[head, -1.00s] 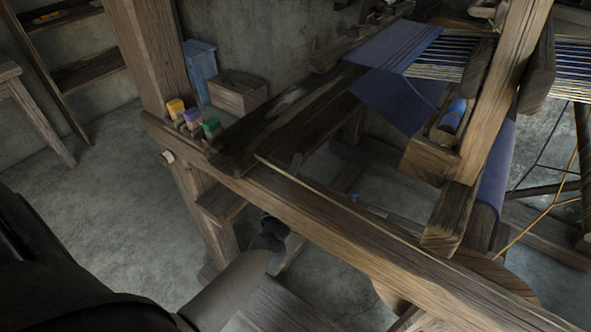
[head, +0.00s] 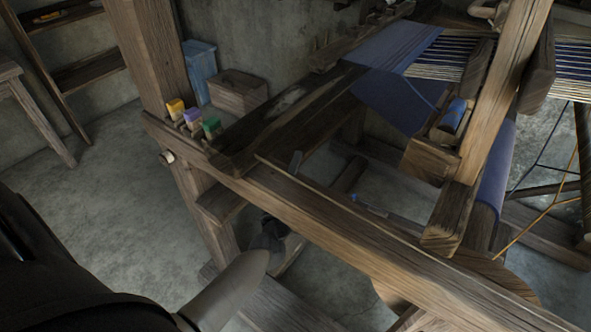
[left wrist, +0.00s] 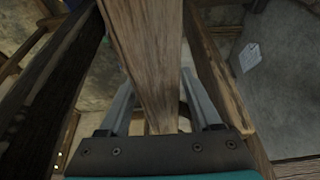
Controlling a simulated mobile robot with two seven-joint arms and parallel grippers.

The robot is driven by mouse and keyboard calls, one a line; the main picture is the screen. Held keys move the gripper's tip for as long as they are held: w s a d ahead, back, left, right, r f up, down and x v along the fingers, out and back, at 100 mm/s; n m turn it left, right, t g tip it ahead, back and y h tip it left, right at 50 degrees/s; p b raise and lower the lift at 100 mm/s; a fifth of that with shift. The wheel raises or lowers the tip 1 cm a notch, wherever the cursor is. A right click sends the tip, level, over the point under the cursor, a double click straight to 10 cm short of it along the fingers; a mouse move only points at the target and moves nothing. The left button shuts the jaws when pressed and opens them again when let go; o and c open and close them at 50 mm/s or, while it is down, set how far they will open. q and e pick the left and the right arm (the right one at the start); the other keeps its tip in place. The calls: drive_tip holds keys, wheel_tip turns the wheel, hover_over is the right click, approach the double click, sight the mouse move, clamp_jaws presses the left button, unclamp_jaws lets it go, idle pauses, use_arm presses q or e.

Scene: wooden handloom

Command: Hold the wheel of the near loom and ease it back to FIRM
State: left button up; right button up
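The near loom (head: 330,222) is a heavy wooden frame whose front rail crosses the head view diagonally. A rounded wooden part (head: 507,277) shows behind the rail at the lower right; I cannot tell if it is the wheel. No FIRM mark is readable. My left gripper (head: 270,236) reaches in low under the rail, its front partly hidden by the wood. In the left wrist view its two grey fingers (left wrist: 157,80) are apart, one on each side of a wooden beam (left wrist: 145,45). I cannot tell whether they touch it. My right gripper is out of view.
Yellow, purple and green-topped pegs (head: 192,118) stand on the rail's left end. Blue cloth (head: 400,50) and threads stretch across the back right. A wooden crate (head: 237,92) and a blue bin (head: 199,70) stand by the wall. Floor (head: 90,210) at left is clear.

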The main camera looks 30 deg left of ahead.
use_arm(q)
drive_tip(key=shift+o, duration=0.8)
drive_tip(key=shift+s, duration=0.1)
drive_tip(key=p+v, duration=0.2)
drive_tip(key=v, duration=1.3)
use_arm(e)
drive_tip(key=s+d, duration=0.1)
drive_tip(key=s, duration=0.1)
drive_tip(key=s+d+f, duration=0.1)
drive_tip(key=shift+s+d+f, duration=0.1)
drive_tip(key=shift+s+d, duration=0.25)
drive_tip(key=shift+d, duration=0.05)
use_arm(q)
drive_tip(key=shift+d, duration=0.15)
